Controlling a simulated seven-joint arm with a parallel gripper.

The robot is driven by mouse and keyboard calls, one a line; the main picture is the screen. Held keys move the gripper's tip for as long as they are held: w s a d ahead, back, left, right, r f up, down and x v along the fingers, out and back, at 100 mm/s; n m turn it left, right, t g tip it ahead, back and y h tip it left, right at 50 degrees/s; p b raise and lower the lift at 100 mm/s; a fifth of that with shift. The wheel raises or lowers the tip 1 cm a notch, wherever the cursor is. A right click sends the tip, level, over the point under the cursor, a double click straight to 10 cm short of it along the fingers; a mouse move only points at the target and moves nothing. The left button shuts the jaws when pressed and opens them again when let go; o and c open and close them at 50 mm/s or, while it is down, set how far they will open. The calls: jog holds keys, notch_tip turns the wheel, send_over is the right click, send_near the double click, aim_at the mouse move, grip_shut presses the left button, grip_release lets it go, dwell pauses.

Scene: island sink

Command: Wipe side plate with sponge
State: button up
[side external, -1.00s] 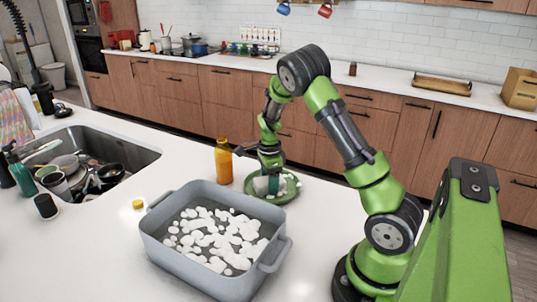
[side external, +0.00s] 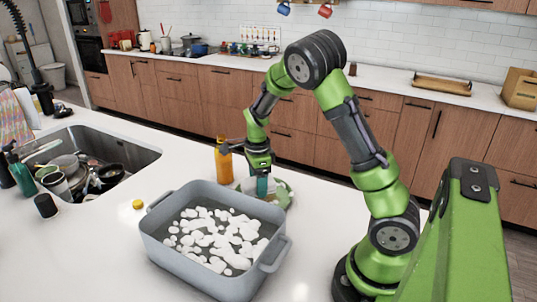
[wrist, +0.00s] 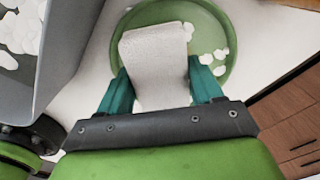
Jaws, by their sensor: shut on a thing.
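The side plate is a round green plate (side external: 282,193) on the white counter, behind the grey tub and mostly behind my gripper in the side view. In the wrist view the plate (wrist: 226,30) has white foam blobs on its right part. The sponge (wrist: 153,52) is a pale grey block between the teal fingers of my gripper (wrist: 160,88). My gripper (side external: 262,187) is shut on it. The sponge overlaps the plate's near left part in the wrist view; whether it touches the plate I cannot tell.
A grey tub (side external: 160,228) with white foam stands left of the plate. A yellow-orange bottle (side external: 223,163) stands close to my gripper. A yellow cap (side external: 138,204) lies on the counter. The sink (side external: 135,158) with dishes is at the left. The counter before the tub is clear.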

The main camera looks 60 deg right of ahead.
jog(key=shift+r, duration=2.7)
jog(key=shift+d+r, duration=0.15)
jog(key=shift+r, duration=0.1)
jog(key=s+d+m, duration=0.4)
jog(key=s+d, duration=0.1)
jog(key=s, duration=0.5)
jog(key=m, duration=0.6)
send_over(324, 211)
notch_tip(324, 211, down, 3)
jog(key=shift+f, duration=3.75)
jog(key=shift+f, duration=0.15)
jog(key=o, duration=0.9)
